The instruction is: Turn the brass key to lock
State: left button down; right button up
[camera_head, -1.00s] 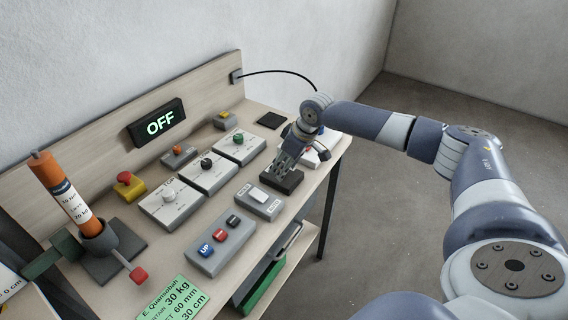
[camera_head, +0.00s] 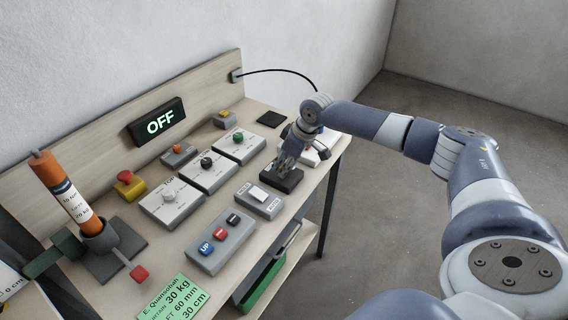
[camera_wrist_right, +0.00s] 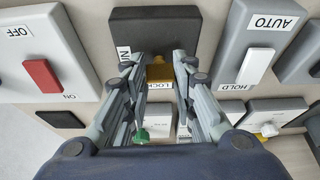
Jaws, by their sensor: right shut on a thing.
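The brass key (camera_wrist_right: 160,73) sits in the dark key-switch box, between the fingertips of my right gripper (camera_wrist_right: 160,78) in the right wrist view. The gripper is shut on the key, and the fingers hide its sides. The dark box (camera_wrist_right: 155,25) has a "LOCK" label (camera_wrist_right: 158,86) beside the key and another label partly hidden by a finger. In the head view the box (camera_head: 284,183) lies near the table's right edge, with my right gripper (camera_head: 286,166) coming down on it. The key cannot be made out there. My left gripper is not in view.
A grey HOLD/AUTO rocker box (camera_head: 259,200) is close beside the key box. A white box with a red rocker (camera_wrist_right: 42,75) is on its other side. Button and knob boxes (camera_head: 207,167) cover the table behind. A display (camera_head: 157,122) reads "OFF".

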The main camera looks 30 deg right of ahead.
jog(key=shift+n, duration=0.5)
jog(key=shift+w+n+g+y+p, duration=0.1)
jog(key=shift+n+g+y+p, duration=0.3)
jog(key=shift+n, duration=0.5)
jog(key=shift+f+n+y+b, duration=0.1)
jog(key=shift+n+y+b, duration=0.3)
jog(key=shift+n, duration=0.5)
jog(key=n+g+b, duration=0.1)
jog(key=n, duration=0.1)
jog(key=shift+w+n, duration=0.15)
jog(key=shift+n, duration=0.25)
jog(key=n+g+b, duration=0.1)
jog(key=n+b, duration=0.1)
jog(key=n+g+y+b, duration=0.1)
jog(key=n+b, duration=0.1)
jog(key=n, duration=0.1)
jog(key=shift+w+d+f, duration=0.1)
jog(key=shift+w, duration=0.05)
jog(key=shift+n+g+b, duration=1)
jog(key=shift+n+b, duration=0.95)
jog(key=shift+n, duration=0.45)
jog(key=shift+r, duration=0.2)
jog(key=shift+h, duration=0.3)
jog(key=o, duration=1.1)
jog(key=shift+c, duration=0.2)
